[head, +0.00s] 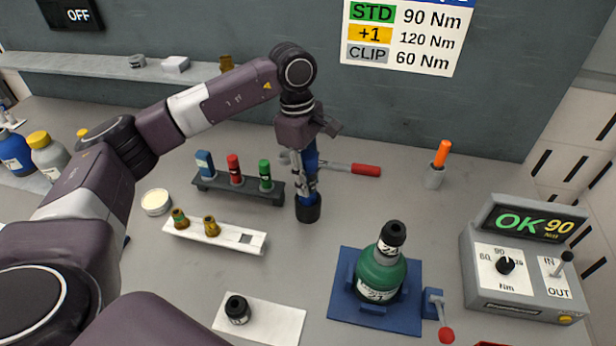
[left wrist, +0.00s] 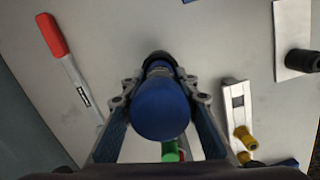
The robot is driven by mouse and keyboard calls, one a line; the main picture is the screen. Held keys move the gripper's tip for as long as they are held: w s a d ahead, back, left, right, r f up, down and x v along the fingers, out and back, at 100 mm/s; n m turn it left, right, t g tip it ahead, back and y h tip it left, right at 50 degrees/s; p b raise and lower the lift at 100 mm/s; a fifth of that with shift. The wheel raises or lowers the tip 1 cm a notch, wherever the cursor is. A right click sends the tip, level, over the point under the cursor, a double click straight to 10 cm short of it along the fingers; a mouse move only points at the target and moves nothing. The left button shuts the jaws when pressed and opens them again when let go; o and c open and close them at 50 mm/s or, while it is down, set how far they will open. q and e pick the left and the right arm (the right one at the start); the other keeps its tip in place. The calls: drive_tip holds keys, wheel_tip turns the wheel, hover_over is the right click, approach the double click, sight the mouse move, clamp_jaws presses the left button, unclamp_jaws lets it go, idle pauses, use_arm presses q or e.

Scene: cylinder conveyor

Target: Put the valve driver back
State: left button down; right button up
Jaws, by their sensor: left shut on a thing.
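My left gripper (head: 307,180) is shut on a blue-handled driver with a wide black lower end, which I take to be the valve driver (head: 308,208). It hangs upright, black end down, just right of the dark rack; I cannot tell if it touches the bench. In the left wrist view, the driver's round blue top (left wrist: 160,108) sits between the fingers (left wrist: 160,92). A green cylinder (head: 378,275) with a black cap stands in a blue base (head: 345,312). My right gripper is not in view.
The rack (head: 240,195) holds blue, red and green pieces. A red-handled wrench (head: 365,170) lies behind the driver. A white tray (head: 245,241) holds brass fittings. A white mat (head: 280,322) bears a black socket (head: 238,310). An orange-handled tool (head: 442,153) stands in a cup; a tester (head: 505,270) stands right.

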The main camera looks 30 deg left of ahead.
sight(308, 166)
use_arm(q)
drive_tip(key=shift+f+b, duration=0.8)
drive_tip(key=shift+f, duration=0.2)
drive_tip(key=c, duration=1.4)
unclamp_jaws()
drive_tip(key=shift+c, duration=0.2)
drive_tip(key=shift+f, duration=0.1)
drive_tip(key=shift+r+p, duration=1.55)
drive_tip(key=shift+r, duration=1.5)
